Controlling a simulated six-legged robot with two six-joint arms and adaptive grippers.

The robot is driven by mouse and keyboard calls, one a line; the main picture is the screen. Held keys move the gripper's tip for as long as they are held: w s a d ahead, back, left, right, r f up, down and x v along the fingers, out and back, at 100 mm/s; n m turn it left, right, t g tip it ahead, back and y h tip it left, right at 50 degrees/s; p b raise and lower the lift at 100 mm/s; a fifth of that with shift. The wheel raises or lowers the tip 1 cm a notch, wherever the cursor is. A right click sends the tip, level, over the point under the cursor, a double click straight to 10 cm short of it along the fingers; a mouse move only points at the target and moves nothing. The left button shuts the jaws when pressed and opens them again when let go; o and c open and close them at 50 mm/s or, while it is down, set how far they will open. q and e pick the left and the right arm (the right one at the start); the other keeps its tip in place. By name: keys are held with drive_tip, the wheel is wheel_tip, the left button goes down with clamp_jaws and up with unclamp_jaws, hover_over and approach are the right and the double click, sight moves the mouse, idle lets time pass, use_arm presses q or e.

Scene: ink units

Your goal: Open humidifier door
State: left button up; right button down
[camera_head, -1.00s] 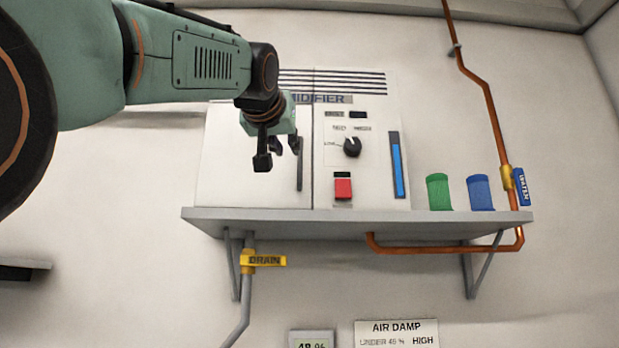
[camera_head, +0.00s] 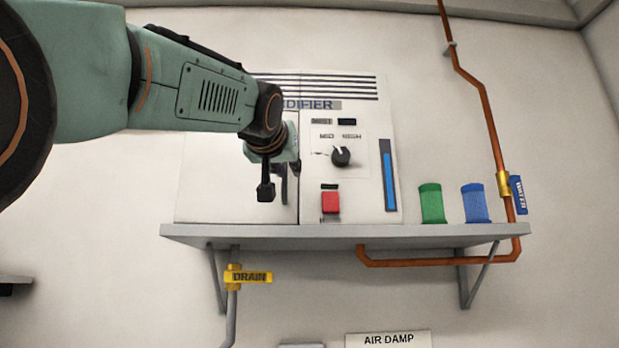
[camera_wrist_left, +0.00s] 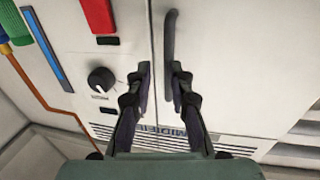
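The humidifier (camera_head: 352,110) is a white cabinet on a wall shelf, and its door (camera_head: 215,180) on the left side is shut. The door's dark upright handle (camera_wrist_left: 170,32) shows in the left wrist view, partly hidden by my gripper in the head view. My left gripper (camera_head: 281,178) is in front of the handle. In the left wrist view its two fingers (camera_wrist_left: 160,78) are apart, with the handle in line with the gap, close to the right finger. Contact with the handle cannot be told. My right gripper is not in view.
A dial (camera_head: 341,156), a red button (camera_head: 331,202) and a blue gauge (camera_head: 389,181) are on the front panel. Green (camera_head: 432,204) and blue (camera_head: 475,203) containers stand on the shelf (camera_head: 420,236). A copper pipe (camera_head: 478,90) runs at right; a yellow drain valve (camera_head: 248,277) is below.

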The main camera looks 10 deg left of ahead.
sight(286, 172)
use_arm(q)
drive_tip(key=shift+w+r, duration=0.3)
drive_tip(key=shift+w, duration=0.05)
drive_tip(key=w, duration=0.2)
drive_tip(key=w+a+f+p, duration=0.1)
drive_tip(key=shift+w+a, duration=0.1)
drive_tip(key=shift+w, duration=0.05)
drive_tip(key=shift+s+r, duration=0.2)
drive_tip(key=shift+s, duration=0.15)
drive_tip(key=shift+c, duration=0.2)
drive_tip(key=shift+s+a, duration=0.1)
drive_tip(key=shift+s, duration=0.05)
drive_tip(key=c, duration=0.3)
clamp_jaws()
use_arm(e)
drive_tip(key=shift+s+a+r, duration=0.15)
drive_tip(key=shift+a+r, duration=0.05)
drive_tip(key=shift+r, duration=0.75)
